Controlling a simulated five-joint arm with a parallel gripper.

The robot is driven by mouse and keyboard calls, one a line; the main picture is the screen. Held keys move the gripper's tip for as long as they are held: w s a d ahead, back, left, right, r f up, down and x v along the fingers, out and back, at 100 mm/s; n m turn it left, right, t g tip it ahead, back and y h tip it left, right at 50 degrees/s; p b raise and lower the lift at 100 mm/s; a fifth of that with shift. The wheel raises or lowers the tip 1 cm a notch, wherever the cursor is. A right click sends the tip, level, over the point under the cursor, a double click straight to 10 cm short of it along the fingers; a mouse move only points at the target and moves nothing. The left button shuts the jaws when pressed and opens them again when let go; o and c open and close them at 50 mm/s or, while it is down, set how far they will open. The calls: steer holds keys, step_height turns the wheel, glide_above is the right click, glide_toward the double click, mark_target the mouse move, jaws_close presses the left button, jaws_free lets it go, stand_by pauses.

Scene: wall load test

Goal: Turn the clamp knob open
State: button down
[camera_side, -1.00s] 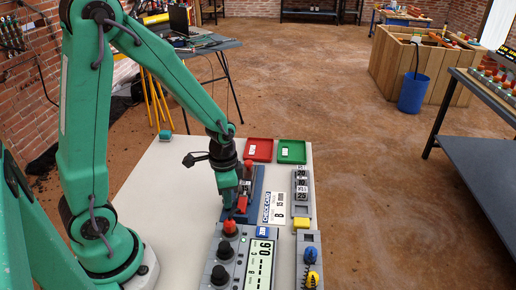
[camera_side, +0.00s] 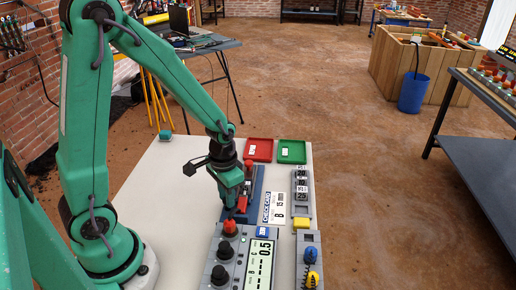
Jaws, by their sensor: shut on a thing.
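My gripper (camera_side: 231,207) points down at the near left end of the blue clamp fixture (camera_side: 257,184), behind the grey control panel. It is shut on the clamp knob, which is mostly hidden by the fingers. A small red part (camera_side: 242,203) shows just right of the fingers. A red upright part (camera_side: 247,171) stands on the fixture behind the gripper. The grey panel (camera_side: 234,252) has an orange-red knob (camera_side: 229,227) close in front of the gripper and black knobs nearer the camera. Its display (camera_side: 261,262) reads 0.5.
A check card (camera_side: 275,207) lies right of the fixture. A red tray (camera_side: 259,150) and a green tray (camera_side: 292,151) sit at the back. A grey holder of numbered blocks (camera_side: 301,187), a yellow block (camera_side: 301,223) and a two-knob box (camera_side: 310,262) line the right edge.

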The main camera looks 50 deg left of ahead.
steer(key=c, duration=1.5)
jaws_free()
steer(key=shift+r, duration=0.1)
steer(key=shift+r, duration=3.85)
steer(key=s+d+r+t, duration=0.1)
steer(key=s+r+t, duration=0.1)
steer(key=s+r, duration=0.2)
steer(key=s+d+r+t, duration=0.1)
steer(key=s+r+t, duration=0.2)
steer(key=r, duration=0.6)
steer(key=shift+s+r+t, duration=0.15)
steer(key=shift+s+t, duration=0.15)
steer(key=shift+s, duration=0.45)
